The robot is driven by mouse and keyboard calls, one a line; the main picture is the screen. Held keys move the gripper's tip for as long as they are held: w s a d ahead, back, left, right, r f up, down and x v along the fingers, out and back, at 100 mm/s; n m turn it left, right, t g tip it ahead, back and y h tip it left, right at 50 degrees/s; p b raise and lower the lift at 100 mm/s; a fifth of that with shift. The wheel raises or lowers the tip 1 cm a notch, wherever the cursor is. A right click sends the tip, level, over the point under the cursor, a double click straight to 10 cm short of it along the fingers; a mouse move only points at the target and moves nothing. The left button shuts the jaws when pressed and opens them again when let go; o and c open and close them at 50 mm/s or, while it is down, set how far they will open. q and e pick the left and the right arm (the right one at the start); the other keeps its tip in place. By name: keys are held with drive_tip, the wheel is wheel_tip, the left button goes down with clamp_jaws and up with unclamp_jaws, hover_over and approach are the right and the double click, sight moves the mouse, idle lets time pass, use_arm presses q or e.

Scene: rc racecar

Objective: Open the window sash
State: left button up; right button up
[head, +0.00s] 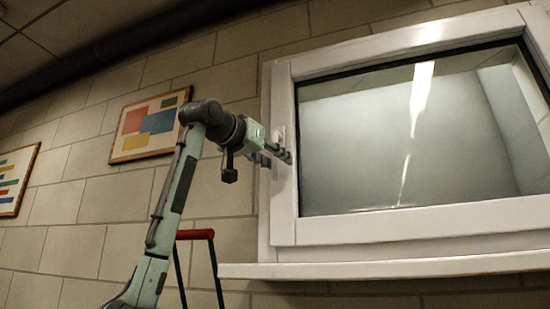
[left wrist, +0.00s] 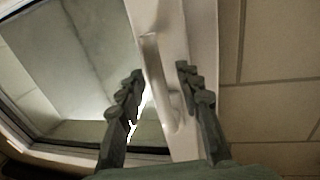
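The window sash (head: 284,205) is a white frame around a glass pane at the right of the head view, and it looks closed in its outer frame. Its white lever handle (left wrist: 158,90) stands between my left fingers in the left wrist view. In the head view only a small part of the handle (head: 282,133) shows above the fingers. My left gripper (head: 284,156) is at the sash's left side. In the left wrist view my left gripper (left wrist: 160,76) is open, with one finger on each side of the handle and visible gaps. My right gripper is out of view.
A white sill (head: 400,266) juts out below the window. A red-topped stand with dark legs (head: 196,234) is beside my left arm. Framed pictures (head: 148,124) hang on the block wall to the left. A dark pipe (head: 125,44) runs along the ceiling.

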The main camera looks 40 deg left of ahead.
use_arm(q)
drive_tip(key=shift+c, duration=0.2)
clamp_jaws()
drive_tip(key=shift+s, duration=0.1)
